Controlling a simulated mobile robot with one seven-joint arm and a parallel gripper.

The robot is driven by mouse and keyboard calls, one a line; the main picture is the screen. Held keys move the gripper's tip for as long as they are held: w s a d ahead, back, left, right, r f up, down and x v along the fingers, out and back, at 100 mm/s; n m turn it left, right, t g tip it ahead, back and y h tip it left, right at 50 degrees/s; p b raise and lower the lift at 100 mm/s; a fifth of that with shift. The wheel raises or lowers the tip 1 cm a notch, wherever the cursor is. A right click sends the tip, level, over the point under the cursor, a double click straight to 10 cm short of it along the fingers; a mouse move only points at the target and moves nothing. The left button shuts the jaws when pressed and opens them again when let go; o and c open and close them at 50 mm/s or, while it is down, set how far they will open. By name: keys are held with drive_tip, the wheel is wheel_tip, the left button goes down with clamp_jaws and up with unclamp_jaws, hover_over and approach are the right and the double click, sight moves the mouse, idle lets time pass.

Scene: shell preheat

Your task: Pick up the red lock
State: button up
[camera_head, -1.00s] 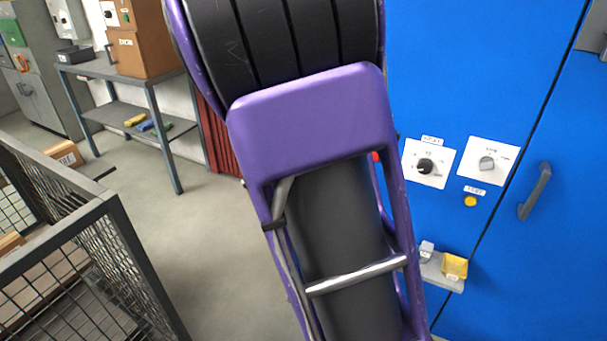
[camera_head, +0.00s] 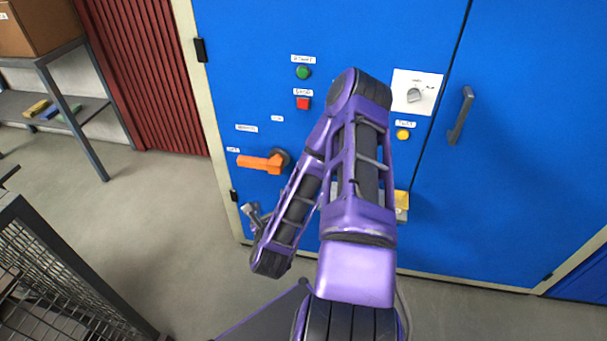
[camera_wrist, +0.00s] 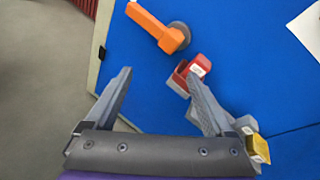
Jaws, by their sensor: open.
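The red lock (camera_wrist: 181,77), a red block with a white label, shows in the wrist view in front of the blue cabinet, just beyond the right fingertip. Part of it is hidden by that finger, and I cannot tell whether they touch. My gripper (camera_wrist: 160,73) is open, with nothing between its fingers. In the head view my gripper (camera_head: 256,213) is small, at the end of my purple arm, left of centre and below the orange handle. I cannot make out the red lock in the head view; my arm covers part of the cabinet.
The orange handle (camera_head: 262,162) sticks out from the blue cabinet (camera_head: 270,110); it shows above the lock in the wrist view (camera_wrist: 150,24). A yellow block (camera_head: 402,198) sits behind my arm. A mesh cage (camera_head: 50,270) stands lower left. Open floor lies left of the cabinet.

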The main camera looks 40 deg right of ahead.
drive_tip(key=s+d+r+m+g+h, duration=0.2)
drive_tip(key=s+d+m+h, duration=0.15)
drive_tip(key=m, duration=0.45)
drive_tip(key=shift+m+g, duration=0.3)
drive_tip(key=shift+m, duration=0.1)
drive_tip(key=shift+b+x, duration=1.1)
drive_tip(key=shift+x, duration=8.15)
drive_tip(key=shift+r, duration=0.2)
clamp_jaws()
